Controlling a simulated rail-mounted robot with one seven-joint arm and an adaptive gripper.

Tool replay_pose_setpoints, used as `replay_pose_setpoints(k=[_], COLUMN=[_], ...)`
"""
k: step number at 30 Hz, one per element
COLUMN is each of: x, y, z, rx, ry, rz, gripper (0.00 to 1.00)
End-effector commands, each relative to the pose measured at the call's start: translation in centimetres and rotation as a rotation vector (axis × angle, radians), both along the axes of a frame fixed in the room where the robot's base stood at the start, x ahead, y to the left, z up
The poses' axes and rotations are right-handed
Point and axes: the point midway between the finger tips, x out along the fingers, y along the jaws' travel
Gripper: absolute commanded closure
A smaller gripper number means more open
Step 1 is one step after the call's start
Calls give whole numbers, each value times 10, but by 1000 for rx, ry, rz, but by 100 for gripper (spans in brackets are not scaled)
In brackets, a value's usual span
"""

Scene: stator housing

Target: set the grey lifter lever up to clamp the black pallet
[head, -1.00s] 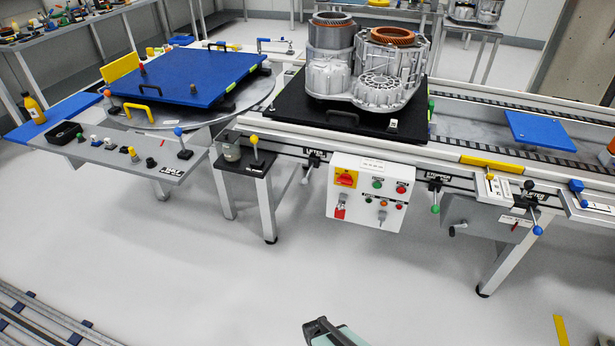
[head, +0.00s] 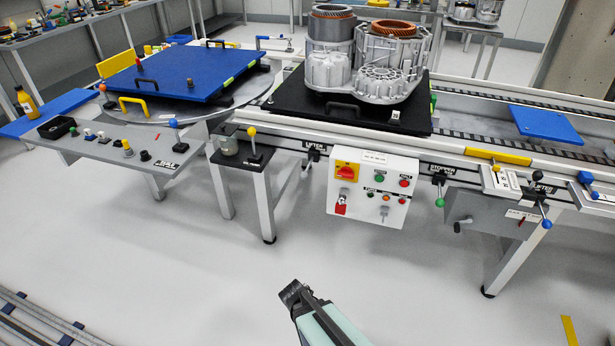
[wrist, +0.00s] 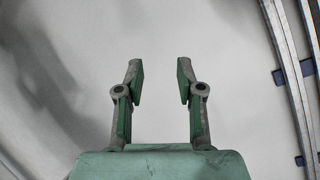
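The black pallet (head: 393,121) lies on the conveyor, bearing the silver stator housing (head: 385,75) with its copper windings. On the conveyor's front rail, a small black mount under a LIFTER label (head: 316,146) appears to carry the grey lever (head: 307,168), hanging down; it is small and its knob is hard to make out. My gripper (head: 290,293) is low in the head view, over the floor, well in front of and below the lever. In the wrist view my gripper (wrist: 158,72) is open and empty, its green-padded fingers apart over bare floor.
A white control box (head: 372,188) hangs right of the lever. A small black stand with a yellow-knobbed lever (head: 253,145) is to the left. Another LIFTER station with a blue-knobbed lever (head: 546,223) is farther right. The floor before the conveyor is clear.

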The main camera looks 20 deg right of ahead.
Motion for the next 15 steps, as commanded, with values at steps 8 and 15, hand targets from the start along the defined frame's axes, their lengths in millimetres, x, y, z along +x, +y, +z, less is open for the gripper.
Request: replay_pose_setpoints(k=[8,15], x=[176,286], y=[-47,-47], z=[82,200], rx=[-424,-923], ry=[-123,45], rz=[666,1200], gripper=[63,63])
